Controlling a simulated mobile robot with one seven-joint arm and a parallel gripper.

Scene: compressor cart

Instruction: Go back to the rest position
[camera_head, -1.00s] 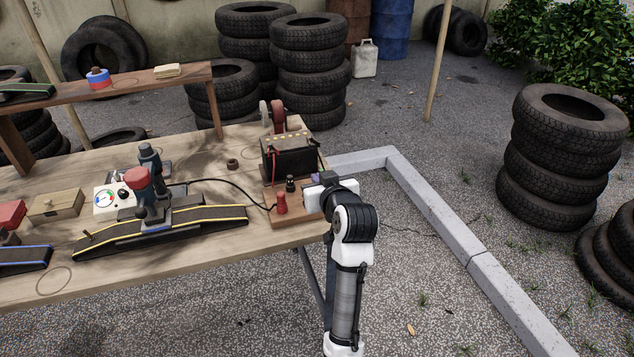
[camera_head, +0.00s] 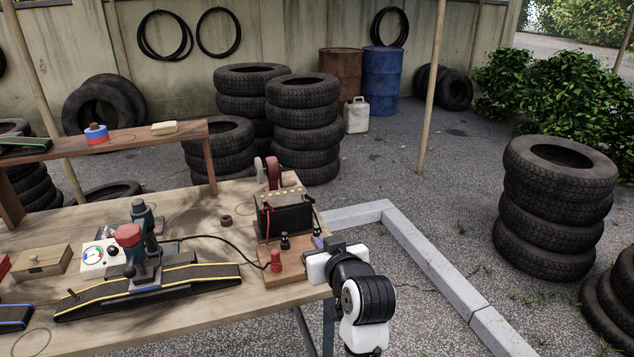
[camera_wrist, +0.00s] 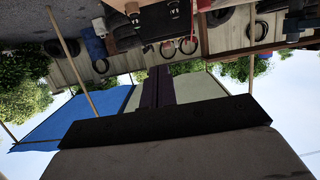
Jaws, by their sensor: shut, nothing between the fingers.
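My gripper (camera_head: 318,241) is at the right end of the workbench, just right of the black battery (camera_head: 283,221) and the red and black terminal posts. Its white body and my arm hang off the bench's right edge. In the wrist view my gripper's dark fingers (camera_wrist: 159,86) lie together, with nothing seen between them. The head view shows little of the fingers, and I cannot tell whether they touch the battery board.
The workbench (camera_head: 215,318) carries a gauge box (camera_head: 99,256), a black ramp with yellow edges (camera_head: 205,276) and a wooden box (camera_head: 42,263). A raised shelf (camera_head: 130,137) stands behind. A concrete curb (camera_head: 428,262) and a tyre stack (camera_head: 560,215) are to the right, with open gravel between.

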